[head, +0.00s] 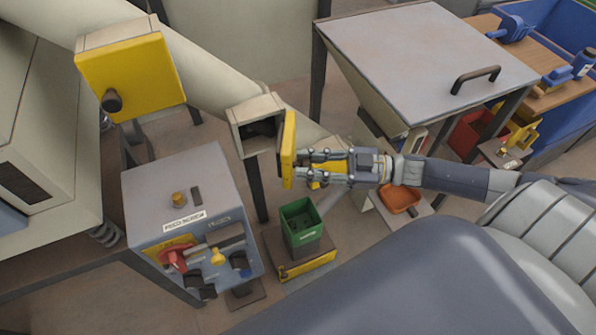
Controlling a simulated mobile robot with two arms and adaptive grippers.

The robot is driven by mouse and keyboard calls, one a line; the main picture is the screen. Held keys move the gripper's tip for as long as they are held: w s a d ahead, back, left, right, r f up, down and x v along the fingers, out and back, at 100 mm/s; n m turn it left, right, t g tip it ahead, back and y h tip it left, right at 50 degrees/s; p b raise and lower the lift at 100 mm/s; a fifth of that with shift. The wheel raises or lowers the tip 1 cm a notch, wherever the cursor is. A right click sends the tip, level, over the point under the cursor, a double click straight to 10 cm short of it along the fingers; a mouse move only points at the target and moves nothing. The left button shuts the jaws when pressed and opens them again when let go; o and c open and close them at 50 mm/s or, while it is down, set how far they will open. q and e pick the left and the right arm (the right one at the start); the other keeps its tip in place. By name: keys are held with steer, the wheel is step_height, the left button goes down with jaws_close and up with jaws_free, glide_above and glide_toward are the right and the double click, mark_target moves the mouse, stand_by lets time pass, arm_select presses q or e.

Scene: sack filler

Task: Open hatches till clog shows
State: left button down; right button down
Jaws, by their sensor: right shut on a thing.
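A slanting cream feed tube (215,72) runs from the upper left down to the right. A yellow hatch (130,75) with a black knob sits shut on its upper part. Lower down, a second yellow hatch (288,140) stands swung open, seen nearly edge-on, beside its square frame (240,112). The opening (260,130) is dark, and I cannot tell what lies inside. My right gripper (298,167) is shut on this open hatch at its right side. Another yellow part shows behind the gripper's fingers, mostly hidden. My left gripper is out of view.
A grey control box (185,195) labelled feed screw, with a red switch, stands at lower left.

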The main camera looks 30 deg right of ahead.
steer(key=shift+d+f+n+g+y+b, duration=0.1)
steer(key=shift+d+n+g+y+b, duration=0.4)
steer(key=shift+d+n+g+b, duration=0.3)
steer(key=c, duration=1.3)
jaws_free()
steer(key=shift+a, duration=0.1)
steer(key=shift+c, duration=0.2)
steer(key=v, duration=1.2)
steer(key=shift+w, duration=0.15)
